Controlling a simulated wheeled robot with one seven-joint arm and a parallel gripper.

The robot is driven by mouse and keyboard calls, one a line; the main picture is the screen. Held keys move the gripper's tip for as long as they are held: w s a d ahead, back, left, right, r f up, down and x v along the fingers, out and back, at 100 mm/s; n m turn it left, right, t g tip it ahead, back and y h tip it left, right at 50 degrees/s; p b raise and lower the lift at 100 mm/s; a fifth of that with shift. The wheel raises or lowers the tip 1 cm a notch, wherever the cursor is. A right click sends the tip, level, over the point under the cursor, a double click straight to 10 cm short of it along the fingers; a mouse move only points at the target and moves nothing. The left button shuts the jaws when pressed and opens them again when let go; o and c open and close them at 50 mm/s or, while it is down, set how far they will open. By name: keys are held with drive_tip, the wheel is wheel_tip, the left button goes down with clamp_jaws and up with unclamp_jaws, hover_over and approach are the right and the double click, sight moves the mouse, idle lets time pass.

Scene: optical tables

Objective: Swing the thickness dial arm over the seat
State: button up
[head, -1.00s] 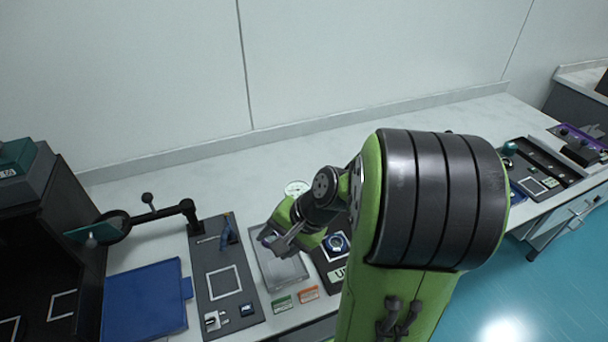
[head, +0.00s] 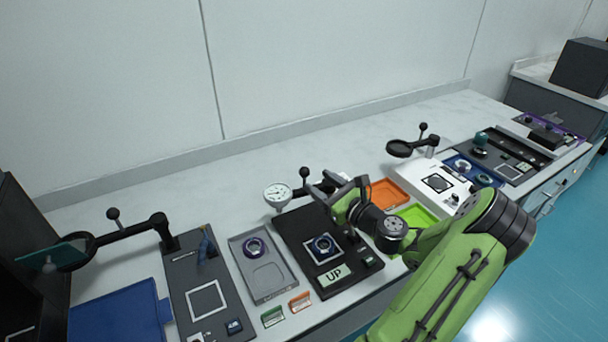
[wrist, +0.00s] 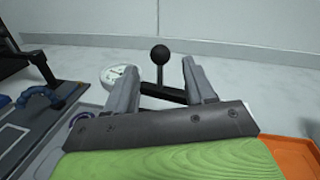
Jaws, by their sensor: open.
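The thickness dial (head: 277,194) is a white round gauge on a dark arm with a black ball knob (head: 304,172). The dial sits behind the left back edge of the black station plate, off to the side of the seat (head: 323,247). The seat is a white-outlined square with a dark ring in it, above an "UP" label. My gripper (head: 338,190) is open and empty over the back of this plate. In the wrist view, the knob (wrist: 160,54) shows between my two fingers (wrist: 160,72), with the dial (wrist: 117,75) left of them. I cannot tell how far beyond the fingertips the knob is.
A grey tray (head: 265,270) with a ring lies left of the plate. Orange (head: 386,193) and green (head: 416,216) trays lie to the right, near my arm. Another arm with a black ring (head: 400,148) stands beyond them. The bench behind the dial is clear.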

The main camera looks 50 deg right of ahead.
sight(308, 175)
drive_tip(key=w, duration=0.7)
drive_tip(key=shift+d+b, duration=0.3)
drive_tip(key=shift+d, duration=0.1)
drive_tip(key=shift+c, duration=0.4)
clamp_jaws()
